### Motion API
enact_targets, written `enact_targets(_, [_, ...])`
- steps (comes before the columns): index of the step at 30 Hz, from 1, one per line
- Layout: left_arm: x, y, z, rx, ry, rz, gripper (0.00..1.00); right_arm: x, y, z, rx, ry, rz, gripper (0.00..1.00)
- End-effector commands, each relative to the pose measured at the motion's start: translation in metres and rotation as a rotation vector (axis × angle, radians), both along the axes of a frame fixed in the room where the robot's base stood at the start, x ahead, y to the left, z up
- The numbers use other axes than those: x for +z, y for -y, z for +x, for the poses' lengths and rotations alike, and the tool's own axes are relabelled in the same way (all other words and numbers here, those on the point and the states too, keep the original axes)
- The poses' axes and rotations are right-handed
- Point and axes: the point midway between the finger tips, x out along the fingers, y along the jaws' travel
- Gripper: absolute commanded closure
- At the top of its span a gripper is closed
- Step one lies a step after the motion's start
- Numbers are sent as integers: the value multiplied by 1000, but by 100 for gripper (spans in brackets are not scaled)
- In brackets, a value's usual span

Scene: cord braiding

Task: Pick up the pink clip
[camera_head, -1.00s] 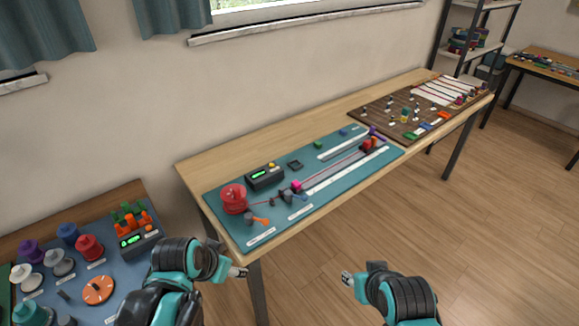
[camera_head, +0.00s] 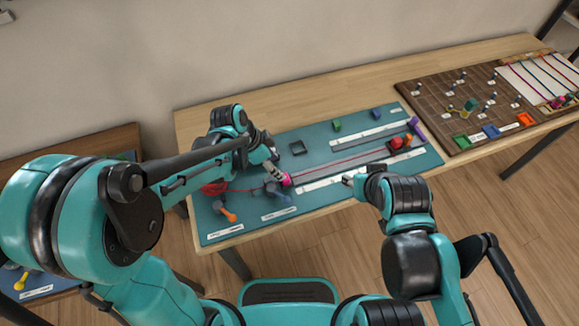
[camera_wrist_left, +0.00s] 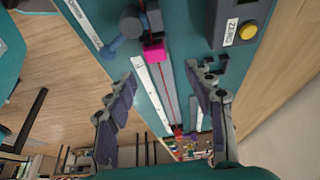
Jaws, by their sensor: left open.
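The pink clip (camera_head: 287,180) is at the left end of the long red cord stretch on the teal mat, beside a dark blue-grey fixture (camera_head: 277,192). It also shows in the left wrist view (camera_wrist_left: 154,50), at the fixture's edge with the cord running from it. My left gripper (camera_head: 278,173) is above and right beside the clip in the head view. In the left wrist view its two fingers (camera_wrist_left: 162,88) are spread wide with nothing between them. My right gripper (camera_head: 348,180) hovers near the mat's front edge; its jaw opening is too small to tell.
A brown pegboard (camera_head: 440,100) lies farther right. My left arm partly covers the red spool.

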Motion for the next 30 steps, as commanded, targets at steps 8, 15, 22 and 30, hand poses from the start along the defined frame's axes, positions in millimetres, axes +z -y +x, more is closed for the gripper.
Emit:
enact_targets(8, [-29,10,2,0,1,0,47,-15,0,0,0,0,0,60])
enact_targets(15, [-63,22,2,2,1,0,47,-34,0,0,0,0,0,60])
enact_targets(22, [-68,25,3,4,1,0,47,-35,0,0,0,0,0,60])
enact_targets(30, [-68,25,3,4,0,1,83,-34,0,0,0,0,0,60])
